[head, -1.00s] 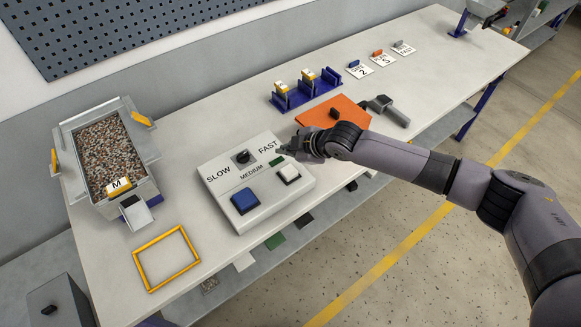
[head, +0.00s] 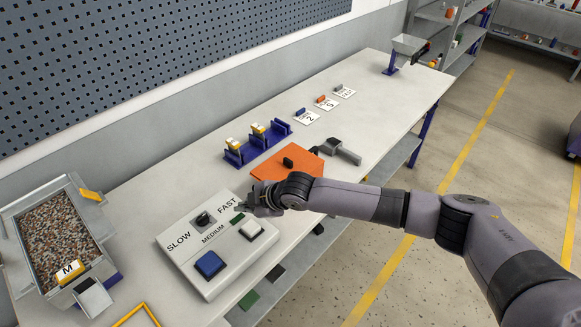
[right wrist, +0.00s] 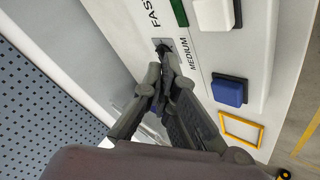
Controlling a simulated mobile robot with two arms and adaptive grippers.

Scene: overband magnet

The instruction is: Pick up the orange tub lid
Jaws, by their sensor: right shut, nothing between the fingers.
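The orange tub lid (head: 272,168) lies flat on the bench, a dark knob (head: 288,162) on its top. My right gripper (head: 241,208) is over the upper right part of the control box, to the left of and nearer than the lid, apart from it. In the right wrist view the gripper (right wrist: 167,62) is shut and empty, its fingertips close to the box's dark selector knob; I cannot tell whether they touch it. My right wrist hides the lid's near corner in the head view. The left gripper is not in view.
The control box (head: 187,256) has a blue button (head: 209,264) and a white button (head: 251,230). A grey tool (head: 340,151) lies just right of the lid. A blue rack (head: 258,146) stands behind it. A gravel tub (head: 20,277) is at the left.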

